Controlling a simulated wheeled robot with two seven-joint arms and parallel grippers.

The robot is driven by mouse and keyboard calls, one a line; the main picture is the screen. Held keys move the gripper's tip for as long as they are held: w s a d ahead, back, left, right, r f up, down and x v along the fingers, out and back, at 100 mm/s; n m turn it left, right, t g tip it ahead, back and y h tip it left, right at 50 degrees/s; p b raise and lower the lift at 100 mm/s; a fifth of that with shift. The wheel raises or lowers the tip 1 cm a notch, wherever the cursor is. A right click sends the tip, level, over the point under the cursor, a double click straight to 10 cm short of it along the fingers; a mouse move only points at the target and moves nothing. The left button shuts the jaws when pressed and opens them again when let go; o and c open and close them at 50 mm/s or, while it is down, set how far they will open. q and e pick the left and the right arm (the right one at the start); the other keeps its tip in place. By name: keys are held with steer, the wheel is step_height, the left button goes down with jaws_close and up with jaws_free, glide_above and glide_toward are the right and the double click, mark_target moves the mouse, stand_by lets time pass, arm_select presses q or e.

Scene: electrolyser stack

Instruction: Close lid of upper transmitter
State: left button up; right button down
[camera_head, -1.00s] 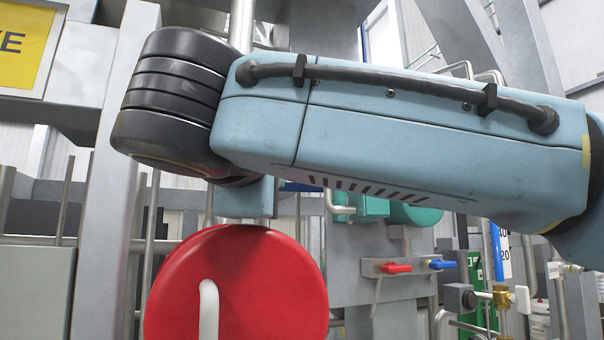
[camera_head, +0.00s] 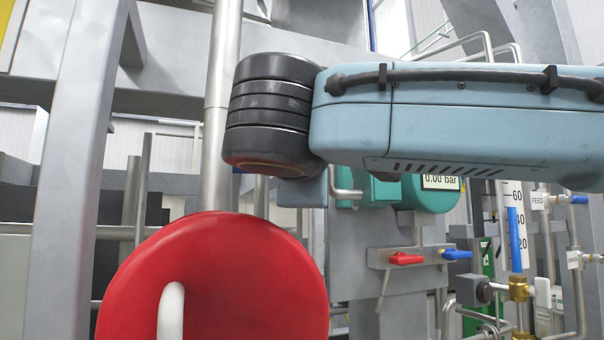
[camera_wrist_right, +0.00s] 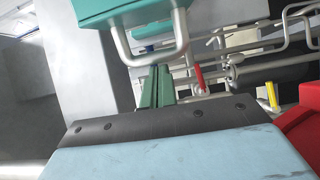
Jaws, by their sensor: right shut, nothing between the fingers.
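A teal transmitter (camera_head: 432,192) with a small display reading 0.00 Bar shows in the head view, partly hidden behind my right arm. I cannot make out its lid or whether that is open. In the right wrist view a teal housing (camera_wrist_right: 125,8) is cut off by the top edge, with a grey bent tube below it; I cannot tell if it is the same unit. My right gripper (camera_wrist_right: 157,80) is shut and empty, its greenish fingers pointing toward the bent tube. In the head view its fingers are hidden. My left gripper is in neither view.
A large red round object (camera_head: 225,275) with a white bent bar fills the lower left. Red (camera_head: 405,258) and blue (camera_head: 457,254) valve handles sit below the transmitter. A vertical steel pipe (camera_head: 218,120) and grey frame posts stand left. Pipes and a gauge crowd the right.

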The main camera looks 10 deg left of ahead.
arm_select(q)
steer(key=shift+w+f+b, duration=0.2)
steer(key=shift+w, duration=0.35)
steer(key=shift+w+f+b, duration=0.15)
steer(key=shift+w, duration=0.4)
arm_select(e)
steer(key=shift+w+d+f+n+y, duration=0.2)
steer(key=shift+w+n+y, duration=0.1)
steer(key=shift+w+y, duration=0.2)
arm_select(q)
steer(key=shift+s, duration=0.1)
arm_select(e)
steer(key=shift+s, duration=0.1)
